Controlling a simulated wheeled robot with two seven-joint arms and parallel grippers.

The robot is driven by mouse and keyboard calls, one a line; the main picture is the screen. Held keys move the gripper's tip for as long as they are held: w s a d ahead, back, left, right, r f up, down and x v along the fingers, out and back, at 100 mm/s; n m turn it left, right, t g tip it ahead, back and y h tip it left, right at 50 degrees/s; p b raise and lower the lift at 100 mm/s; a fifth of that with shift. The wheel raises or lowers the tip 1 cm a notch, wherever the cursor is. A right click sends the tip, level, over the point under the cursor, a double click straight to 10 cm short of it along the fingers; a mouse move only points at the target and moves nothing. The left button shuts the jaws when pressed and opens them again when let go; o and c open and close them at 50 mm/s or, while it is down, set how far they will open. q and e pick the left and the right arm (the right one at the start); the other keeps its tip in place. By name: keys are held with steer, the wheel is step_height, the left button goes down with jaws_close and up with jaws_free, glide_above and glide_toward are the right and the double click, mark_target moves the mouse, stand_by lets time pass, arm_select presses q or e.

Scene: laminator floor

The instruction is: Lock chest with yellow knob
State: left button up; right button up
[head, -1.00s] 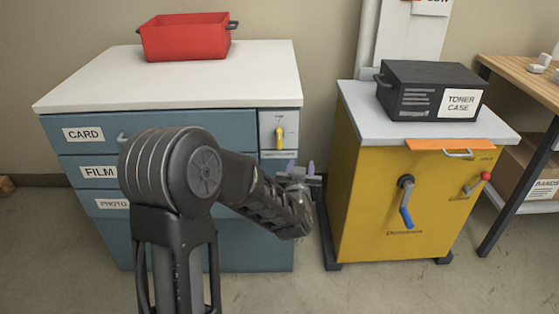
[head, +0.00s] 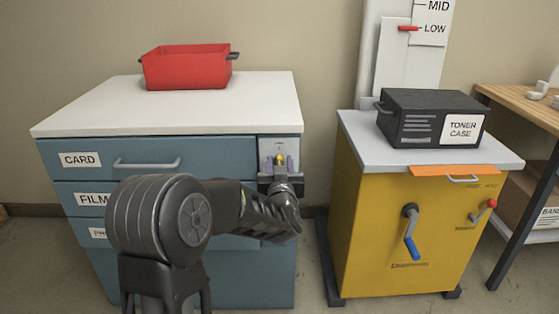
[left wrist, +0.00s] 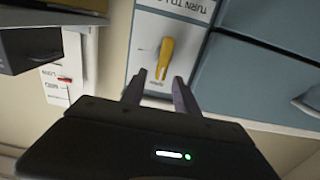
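The blue chest (head: 215,152) stands at the left with drawers labelled CARD, FILM and a third partly hidden one. A pale panel at its upper right carries the yellow knob (head: 280,159). In the left wrist view the yellow knob (left wrist: 165,58) is a long lever, slightly tilted on the panel (left wrist: 148,35). My left gripper (head: 279,165) is in front of the panel. In the left wrist view its two fingers (left wrist: 159,92) are apart and point at the knob, its near end close to the gap between the tips. Contact cannot be told. My right gripper is not in view.
A red bin (head: 187,68) sits on the chest's white top. A yellow cabinet (head: 375,225) with a blue-handled crank (head: 410,240) and a black toner case (head: 430,117) stands to the right. A wooden table (head: 525,110) is at the far right.

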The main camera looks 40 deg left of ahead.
mark_target(280, 160)
arm_select(q)
steer(key=shift+x, duration=1.7)
steer(key=shift+c, duration=0.3)
jaws_close()
